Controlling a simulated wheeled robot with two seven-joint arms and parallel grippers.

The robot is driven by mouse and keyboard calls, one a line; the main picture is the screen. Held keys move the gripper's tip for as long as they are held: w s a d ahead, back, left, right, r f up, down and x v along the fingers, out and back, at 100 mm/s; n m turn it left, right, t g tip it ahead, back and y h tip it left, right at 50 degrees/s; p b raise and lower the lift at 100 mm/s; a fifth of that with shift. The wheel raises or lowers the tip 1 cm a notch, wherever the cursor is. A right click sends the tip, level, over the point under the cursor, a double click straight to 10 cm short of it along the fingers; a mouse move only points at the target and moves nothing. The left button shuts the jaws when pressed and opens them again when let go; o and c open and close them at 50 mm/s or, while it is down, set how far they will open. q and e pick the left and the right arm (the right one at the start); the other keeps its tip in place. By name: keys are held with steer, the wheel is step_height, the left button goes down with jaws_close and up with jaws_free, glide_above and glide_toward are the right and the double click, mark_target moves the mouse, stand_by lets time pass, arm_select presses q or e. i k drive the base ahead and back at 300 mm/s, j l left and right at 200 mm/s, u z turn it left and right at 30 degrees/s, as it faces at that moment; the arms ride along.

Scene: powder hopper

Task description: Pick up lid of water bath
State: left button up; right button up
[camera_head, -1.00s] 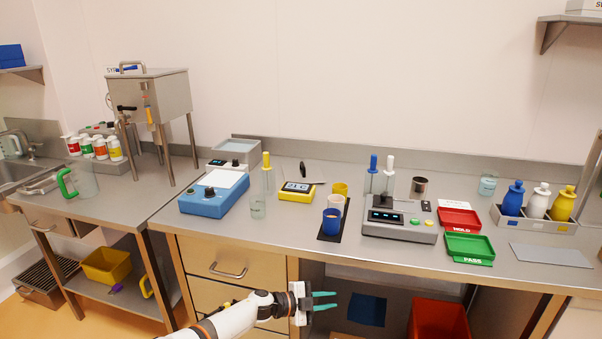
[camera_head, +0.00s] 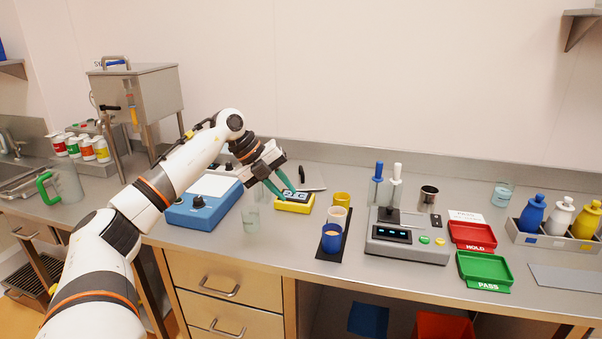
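A thin grey plate with an upright black handle, which looks like the lid (camera_head: 314,184), lies on the counter near the back wall, behind the yellow device. The grey box that looks like the water bath (camera_head: 228,160) is mostly hidden behind my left arm. My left gripper (camera_head: 289,194) is above the counter, its teal fingers apart and empty. In the picture its fingertips overlap the yellow device, just left of and below the lid's handle. The gripper does not appear to touch the lid. My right gripper is not in view.
The yellow device (camera_head: 295,203) and a glass vessel (camera_head: 250,216) stand near the gripper. A blue device (camera_head: 204,208) is under the forearm in the picture. Cups on a black mat (camera_head: 328,255) and a grey instrument (camera_head: 405,246) stand to the right.

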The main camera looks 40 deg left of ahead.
mark_target(302, 178)
steer(key=i+j, duration=0.55)
steer(key=j, duration=0.3)
steer(key=i+j, duration=0.55)
steer(key=j, duration=0.3)
